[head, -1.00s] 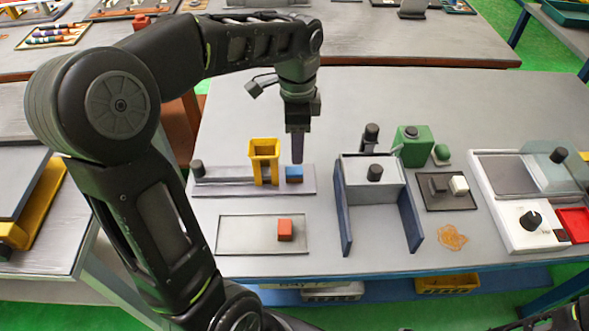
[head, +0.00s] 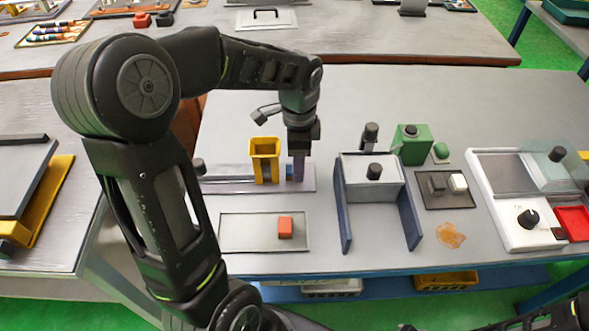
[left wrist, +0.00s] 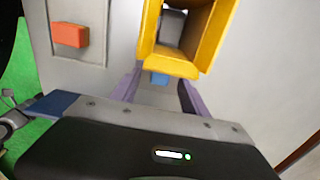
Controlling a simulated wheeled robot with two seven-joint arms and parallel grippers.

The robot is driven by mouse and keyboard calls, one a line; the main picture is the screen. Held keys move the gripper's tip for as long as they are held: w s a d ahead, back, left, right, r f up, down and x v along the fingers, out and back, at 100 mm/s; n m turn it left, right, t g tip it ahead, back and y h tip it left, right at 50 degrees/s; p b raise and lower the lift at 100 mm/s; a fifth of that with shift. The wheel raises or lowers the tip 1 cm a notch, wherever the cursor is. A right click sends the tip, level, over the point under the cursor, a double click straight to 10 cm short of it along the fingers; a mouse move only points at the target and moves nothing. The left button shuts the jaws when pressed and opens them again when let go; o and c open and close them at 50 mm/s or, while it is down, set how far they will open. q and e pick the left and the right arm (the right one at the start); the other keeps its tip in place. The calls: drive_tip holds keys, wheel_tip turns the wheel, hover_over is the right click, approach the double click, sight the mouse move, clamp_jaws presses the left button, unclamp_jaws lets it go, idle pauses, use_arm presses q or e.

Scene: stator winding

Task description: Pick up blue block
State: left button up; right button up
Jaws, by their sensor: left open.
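The blue block (head: 289,172) is mostly hidden behind my left gripper (head: 298,174) in the head view; only a sliver shows. It sits on a grey base strip (head: 226,185) beside a yellow open-topped chute (head: 264,149). In the left wrist view the blue block (left wrist: 159,78) shows between the two purple fingers of my left gripper (left wrist: 158,88), close to the lower edge of the yellow chute (left wrist: 176,66). The fingers are open with gaps to the block; whether they reach down around it I cannot tell. My right gripper is out of the picture.
A red-orange block (head: 285,227) lies on a flat tray (head: 240,232) in front. A blue-walled fixture (head: 344,210) stands to the right, with a green block (head: 411,145) behind. The tabletop behind the strip is clear.

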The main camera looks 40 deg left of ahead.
use_arm(q)
drive_tip(key=shift+f, duration=0.65)
drive_tip(key=shift+c, duration=0.3)
clamp_jaws()
